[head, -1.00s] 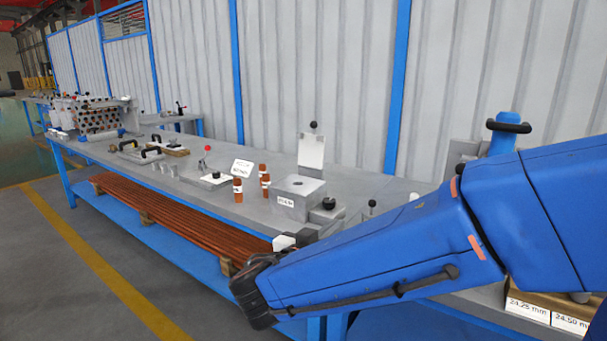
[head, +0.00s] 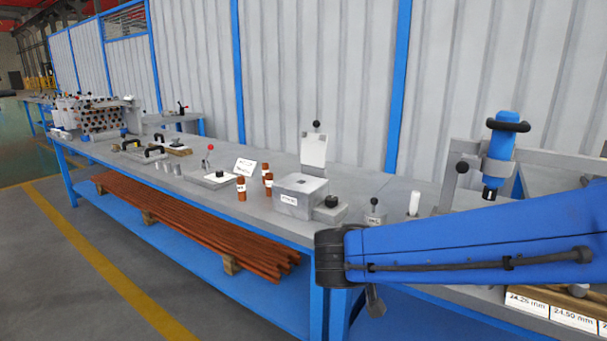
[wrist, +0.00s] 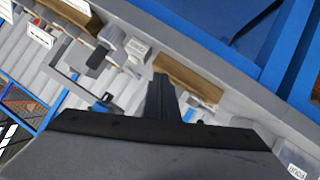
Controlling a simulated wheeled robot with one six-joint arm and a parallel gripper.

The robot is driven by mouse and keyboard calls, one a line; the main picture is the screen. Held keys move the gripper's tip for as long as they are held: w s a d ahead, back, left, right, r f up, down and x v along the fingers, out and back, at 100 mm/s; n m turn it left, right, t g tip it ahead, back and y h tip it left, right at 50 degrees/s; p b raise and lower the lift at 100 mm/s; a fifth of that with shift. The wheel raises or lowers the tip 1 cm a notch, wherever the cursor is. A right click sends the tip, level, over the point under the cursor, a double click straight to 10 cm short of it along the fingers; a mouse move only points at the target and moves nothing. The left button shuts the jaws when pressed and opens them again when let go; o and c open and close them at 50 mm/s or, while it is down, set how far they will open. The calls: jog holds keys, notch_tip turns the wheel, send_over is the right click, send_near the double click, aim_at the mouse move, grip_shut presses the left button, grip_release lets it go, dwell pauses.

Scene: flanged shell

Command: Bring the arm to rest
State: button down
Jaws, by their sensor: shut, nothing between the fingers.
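My blue arm (head: 470,247) reaches in from the right in the head view, in front of the bench's front edge. Its dark joint (head: 330,257) is the leftmost part. In the wrist view my gripper (wrist: 161,82) shows as dark fingers pressed together over a broad dark body. It is shut and holds nothing. The wrist view is steeply tilted, with the bench top and its fixtures beyond the fingers. I cannot clearly make out the fingers in the head view.
Labelled holders (head: 548,308) lie at the front right, near my arm. Copper bars (head: 190,228) lie on the lower shelf. The floor at left is clear.

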jog(key=s+d+f+n+g+y, duration=0.1)
jog(key=s+d+f+g+y, duration=0.3)
jog(key=s+d, duration=0.4)
jog(key=s+a+f+n+y, duration=0.2)
jog(key=s+y, duration=0.3)
jog(key=s, duration=0.5)
jog(key=shift+f+n+t+y, duration=0.4)
jog(key=shift+f+n, duration=0.15)
jog(key=shift+n, duration=0.15)
jog(key=shift+a, duration=0.1)
